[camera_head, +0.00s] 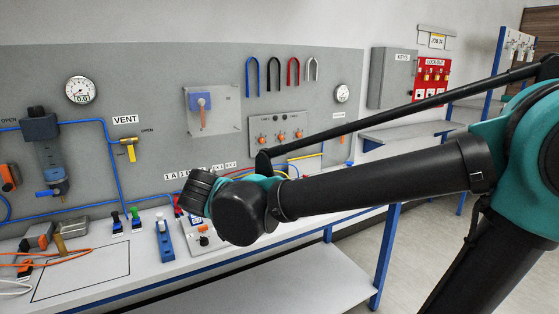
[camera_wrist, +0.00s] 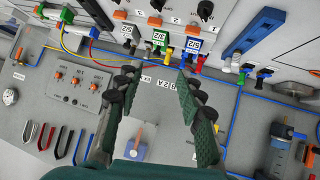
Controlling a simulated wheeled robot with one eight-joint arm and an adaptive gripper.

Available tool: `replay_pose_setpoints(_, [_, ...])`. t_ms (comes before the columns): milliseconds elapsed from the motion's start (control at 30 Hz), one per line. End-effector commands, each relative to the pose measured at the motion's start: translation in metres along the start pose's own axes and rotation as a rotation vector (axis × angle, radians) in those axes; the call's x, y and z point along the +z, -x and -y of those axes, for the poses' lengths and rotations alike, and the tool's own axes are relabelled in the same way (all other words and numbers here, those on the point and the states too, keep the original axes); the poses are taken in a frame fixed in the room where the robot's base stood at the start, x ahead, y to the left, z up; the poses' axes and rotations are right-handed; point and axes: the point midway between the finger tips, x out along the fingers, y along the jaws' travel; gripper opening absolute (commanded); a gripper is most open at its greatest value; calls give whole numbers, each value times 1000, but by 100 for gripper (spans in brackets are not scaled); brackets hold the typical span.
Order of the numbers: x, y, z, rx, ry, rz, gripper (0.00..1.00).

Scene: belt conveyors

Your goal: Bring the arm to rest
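My arm reaches in from the right in the head view, and its wrist hangs over the bench (camera_head: 105,270) in front of the grey panel (camera_head: 160,95). My gripper (camera_wrist: 157,78) shows in the wrist view with its two green-padded fingers spread apart and nothing between them. In the head view its fingers are hidden or too unclear to tell. The wrist view looks at the panel and bench turned upside down. The fingertips appear close to a row of small numbered tags and connectors (camera_wrist: 160,40), but whether they touch anything cannot be told.
A blue valve block (camera_head: 164,237), orange cables (camera_head: 62,257) and a yellow valve (camera_head: 129,148) are on or above the bench. A blue switch box (camera_head: 201,103) and several shackles (camera_head: 273,74) are on the panel. Floor (camera_head: 440,240) is open at right.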

Motion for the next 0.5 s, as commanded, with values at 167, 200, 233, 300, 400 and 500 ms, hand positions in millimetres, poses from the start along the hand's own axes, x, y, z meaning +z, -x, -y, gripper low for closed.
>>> replay_pose_setpoints(167, [48, -37, -88, 93, -27, 135, 38])
replay_pose_setpoints(200, [60, -42, -105, 107, -33, 165, 38])
replay_pose_setpoints(233, [68, -46, -117, 117, -38, 187, 38])
replay_pose_setpoints(300, [90, -52, -145, 136, -51, 237, 38])
replay_pose_setpoints(400, [122, -57, -181, 154, -74, 306, 38])
replay_pose_setpoints(500, [155, -57, -213, 164, -101, 370, 38])
